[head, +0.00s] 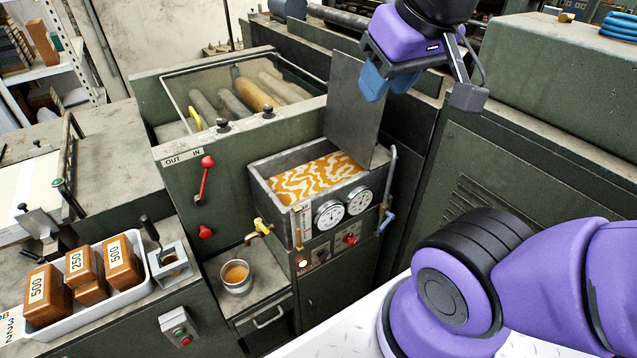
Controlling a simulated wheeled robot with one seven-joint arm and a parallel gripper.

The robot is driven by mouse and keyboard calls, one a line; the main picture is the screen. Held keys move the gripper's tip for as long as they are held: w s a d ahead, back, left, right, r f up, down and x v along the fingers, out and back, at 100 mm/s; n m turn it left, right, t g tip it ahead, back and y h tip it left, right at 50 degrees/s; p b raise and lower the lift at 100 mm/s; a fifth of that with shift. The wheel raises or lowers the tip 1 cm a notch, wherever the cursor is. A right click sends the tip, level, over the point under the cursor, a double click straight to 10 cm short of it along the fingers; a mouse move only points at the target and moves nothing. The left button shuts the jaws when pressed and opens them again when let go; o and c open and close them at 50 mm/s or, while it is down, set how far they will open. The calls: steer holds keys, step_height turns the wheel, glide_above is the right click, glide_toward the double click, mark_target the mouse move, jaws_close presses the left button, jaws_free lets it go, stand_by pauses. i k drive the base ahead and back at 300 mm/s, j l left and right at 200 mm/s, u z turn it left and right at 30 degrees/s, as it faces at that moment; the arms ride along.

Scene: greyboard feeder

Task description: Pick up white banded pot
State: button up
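A small pale pot (237,285) stands upright on a low ledge at the bottom centre-left. It looks whitish grey with a band around its side, and orange-brown stuff shows inside its open top. My gripper (420,90) is at the top right, high above the machine and far from the pot.
A brass tap (262,227) juts out just above the pot. A trough (262,182) with orange-and-white marbled liquid and two dials is to its right. A white tray (112,303) of numbered brown blocks and a metal holder (172,268) are to its left.

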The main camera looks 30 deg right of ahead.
mark_target(236, 276)
steer(key=z, duration=0.4)
steer(key=j+z, duration=0.15)
steer(key=z, duration=0.2)
steer(key=k+z, duration=0.1)
steer(key=z, duration=0.65)
steer(key=k+j, duration=0.25)
steer(key=k, duration=0.2)
steer(key=k+j+z, duration=0.1)
steer(key=k, duration=0.35)
steer(key=j, duration=0.1)
